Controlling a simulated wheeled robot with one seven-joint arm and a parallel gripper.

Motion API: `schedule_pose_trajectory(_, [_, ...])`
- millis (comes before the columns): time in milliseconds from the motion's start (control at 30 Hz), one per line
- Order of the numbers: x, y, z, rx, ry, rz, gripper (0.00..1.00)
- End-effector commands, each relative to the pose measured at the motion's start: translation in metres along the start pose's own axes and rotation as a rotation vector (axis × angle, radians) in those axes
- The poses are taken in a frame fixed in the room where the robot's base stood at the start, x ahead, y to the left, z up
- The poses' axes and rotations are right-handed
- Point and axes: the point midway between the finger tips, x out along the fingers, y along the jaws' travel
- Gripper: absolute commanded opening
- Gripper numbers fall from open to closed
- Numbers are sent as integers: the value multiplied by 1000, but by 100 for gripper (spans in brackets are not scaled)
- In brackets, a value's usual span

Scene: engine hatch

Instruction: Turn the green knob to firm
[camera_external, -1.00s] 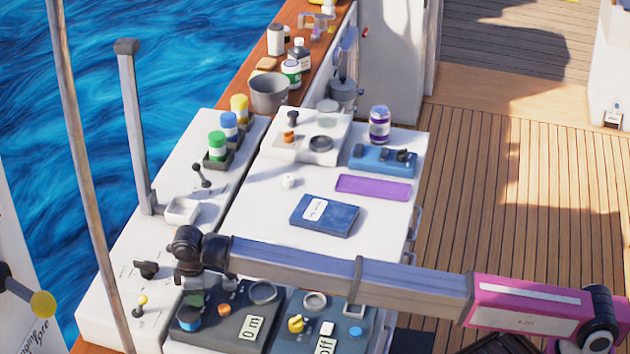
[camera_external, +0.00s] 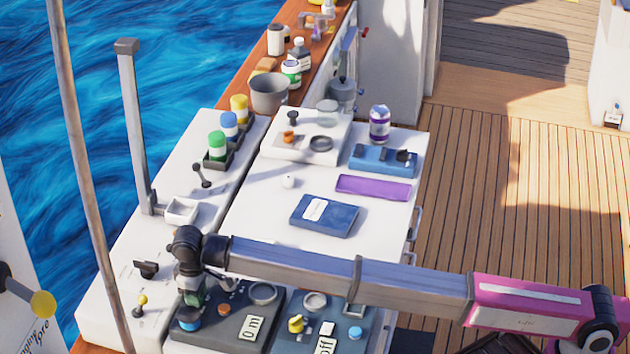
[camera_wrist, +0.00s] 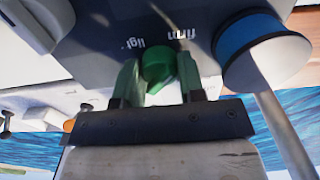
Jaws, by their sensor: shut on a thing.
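The green knob (camera_wrist: 157,66) sits on the dark panel between the two fingers of my gripper (camera_wrist: 158,82) in the wrist view. My gripper is shut on the knob, one finger on each side. The printed words "firm" (camera_wrist: 176,34) and a partly covered "ligt" (camera_wrist: 137,47) show on the panel beyond the knob. The direction the knob points is unclear. In the external view my gripper (camera_external: 192,296) is down at the dark control box (camera_external: 225,335), and the knob is mostly hidden there.
A blue knob (camera_external: 188,321) stands close beside the green one. An orange button (camera_external: 224,310), a round grey ring (camera_external: 263,293) and a "0 m" label (camera_external: 253,328) are on the same box. A yellow knob (camera_external: 296,323) is on the neighbouring box.

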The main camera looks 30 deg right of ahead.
Motion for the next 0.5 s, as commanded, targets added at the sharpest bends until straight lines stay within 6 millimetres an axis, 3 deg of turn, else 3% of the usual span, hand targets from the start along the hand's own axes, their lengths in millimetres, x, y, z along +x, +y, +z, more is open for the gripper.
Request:
schedule_pose_trajectory(133, [-1, -1, -2, -1, 4, -1, 13])
schedule_pose_trajectory(167, [-1, -1, -2, -1, 4, -1, 43])
schedule_pose_trajectory(200, [-1, 0, -2, -1, 4, -1, 56])
schedule_pose_trajectory(233, [-1, 0, -2, -1, 4, -1, 62])
schedule_pose_trajectory(500, [-1, 0, -1, -1, 2, -1, 62])
